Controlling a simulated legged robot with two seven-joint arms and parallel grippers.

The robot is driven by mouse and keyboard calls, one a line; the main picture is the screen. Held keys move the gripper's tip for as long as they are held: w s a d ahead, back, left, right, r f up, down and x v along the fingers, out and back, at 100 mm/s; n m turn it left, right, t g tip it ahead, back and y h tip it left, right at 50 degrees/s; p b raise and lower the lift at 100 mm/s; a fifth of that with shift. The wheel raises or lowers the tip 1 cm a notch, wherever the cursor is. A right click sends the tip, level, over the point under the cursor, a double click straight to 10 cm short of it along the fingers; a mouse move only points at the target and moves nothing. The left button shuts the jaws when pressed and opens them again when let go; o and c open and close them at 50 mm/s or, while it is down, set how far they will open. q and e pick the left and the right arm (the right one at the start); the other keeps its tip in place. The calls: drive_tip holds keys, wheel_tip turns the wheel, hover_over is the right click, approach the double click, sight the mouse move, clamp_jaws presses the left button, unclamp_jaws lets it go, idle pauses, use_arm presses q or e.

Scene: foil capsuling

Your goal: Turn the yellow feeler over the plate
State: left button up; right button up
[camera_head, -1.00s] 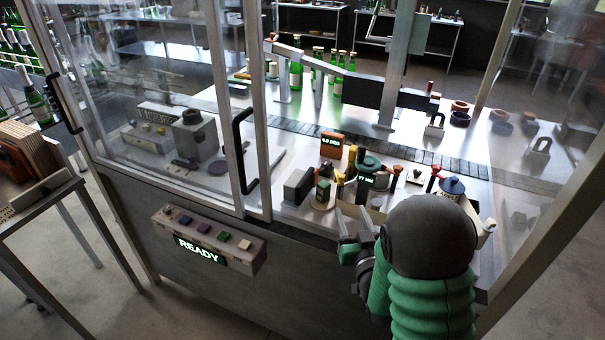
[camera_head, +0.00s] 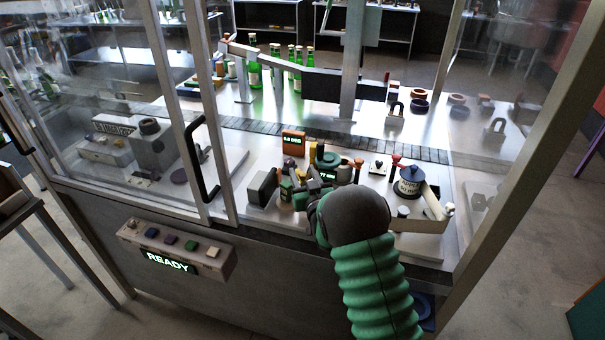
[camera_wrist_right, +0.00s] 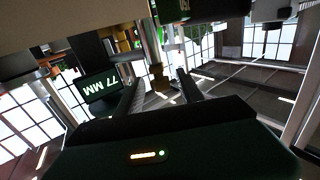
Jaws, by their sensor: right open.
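A small yellow upright piece (camera_head: 312,153), possibly the feeler, stands on the bench among the devices, behind the display reading 77 MM (camera_head: 328,175). I cannot single out the plate. My left gripper is not in view.
An orange display (camera_head: 293,142) stands behind the devices and a grey block (camera_head: 262,187) to their left. A glass door with a black handle (camera_head: 203,160) borders the left. A READY panel (camera_head: 178,250) hangs in front.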

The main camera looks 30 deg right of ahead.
drive_tip(key=shift+d+f, duration=0.1)
drive_tip(key=shift+d, duration=0.1)
drive_tip(key=shift+c, duration=0.3)
drive_tip(key=shift+d, duration=0.15)
drive_tip(key=shift+c, duration=2.4)
drive_tip(key=shift+w+a, duration=0.15)
drive_tip(key=shift+a, duration=0.45)
clamp_jaws()
drive_tip(key=shift+d, duration=0.3)
drive_tip(key=shift+n+t+y+b, duration=0.3)
drive_tip(key=shift+n+y+b, duration=0.65)
drive_tip(key=shift+y, duration=0.55)
drive_tip(key=n+y, duration=0.1)
drive_tip(key=y, duration=0.1)
drive_tip(key=shift+n+y, duration=0.3)
drive_tip(key=shift+n, duration=0.05)
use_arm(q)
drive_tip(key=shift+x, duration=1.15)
use_arm(e)
drive_tip(key=shift+r+n+g+y, duration=0.1)
drive_tip(key=shift+n+g+y, duration=0.25)
drive_tip(key=shift+n+y, duration=1.25)
drive_tip(key=shift+r+n+g+y, duration=0.1)
drive_tip(key=shift+n+g+y, duration=0.25)
drive_tip(key=shift+n+y, duration=1.2)
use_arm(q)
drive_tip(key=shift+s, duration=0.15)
use_arm(e)
drive_tip(key=shift+m+y, duration=0.55)
drive_tip(key=shift+y, duration=0.2)
